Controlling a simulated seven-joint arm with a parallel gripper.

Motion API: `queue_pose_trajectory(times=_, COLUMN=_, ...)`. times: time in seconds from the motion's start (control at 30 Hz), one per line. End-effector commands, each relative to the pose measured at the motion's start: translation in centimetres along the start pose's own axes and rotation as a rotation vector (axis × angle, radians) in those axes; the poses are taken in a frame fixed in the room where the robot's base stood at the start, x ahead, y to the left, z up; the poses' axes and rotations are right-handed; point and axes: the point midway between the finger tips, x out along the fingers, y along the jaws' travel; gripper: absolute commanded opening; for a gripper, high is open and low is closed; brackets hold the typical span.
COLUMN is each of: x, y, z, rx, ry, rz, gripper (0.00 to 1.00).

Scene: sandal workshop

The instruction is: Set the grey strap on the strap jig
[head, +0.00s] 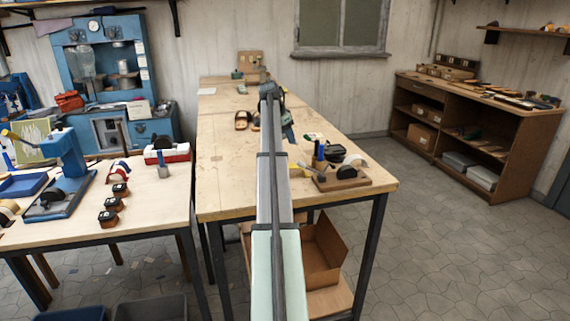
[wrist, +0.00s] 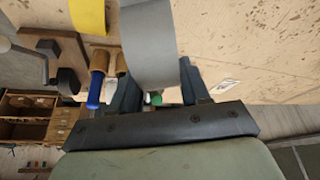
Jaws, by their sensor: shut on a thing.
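A grey strap (wrist: 148,45) hangs between the fingers of my gripper (wrist: 158,92) in the wrist view, a wide flat band running up out of the picture. My gripper is shut on it, and the fingers and palm hide its near end. In the head view my gripper (head: 288,132) is over the middle table, mostly behind my own arm, and I cannot make out the strap there. I cannot identify the strap jig with certainty in either view.
A wooden tool block (head: 342,180) with blue-handled tools stands at the middle table's (head: 228,182) front right. A yellow piece (wrist: 88,15) lies near it. Brown sandals (head: 241,120) lie farther back. The table's front left is clear.

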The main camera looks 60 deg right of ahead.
Motion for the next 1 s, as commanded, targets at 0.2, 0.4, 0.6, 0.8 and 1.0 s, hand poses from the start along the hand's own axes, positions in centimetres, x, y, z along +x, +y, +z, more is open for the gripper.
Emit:
queue_pose_trajectory(times=0.2, x=3.1, y=0.1, z=1.4, rx=-0.002, ry=-0.001, rz=0.001, gripper=0.18)
queue_pose_trajectory(times=0.4, x=5.1, y=0.0, z=2.2, rx=-0.002, ry=0.000, rz=-0.001, gripper=0.18)
queue_pose_trajectory(times=0.6, x=6.8, y=0.1, z=2.9, rx=-0.002, ry=0.000, rz=0.000, gripper=0.18)
queue_pose_trajectory(times=0.8, x=8.6, y=0.0, z=3.6, rx=-0.002, ry=0.000, rz=0.000, gripper=0.18)
queue_pose_trajectory(times=1.0, x=8.6, y=0.0, z=3.6, rx=-0.002, ry=0.000, rz=-0.001, gripper=0.18)
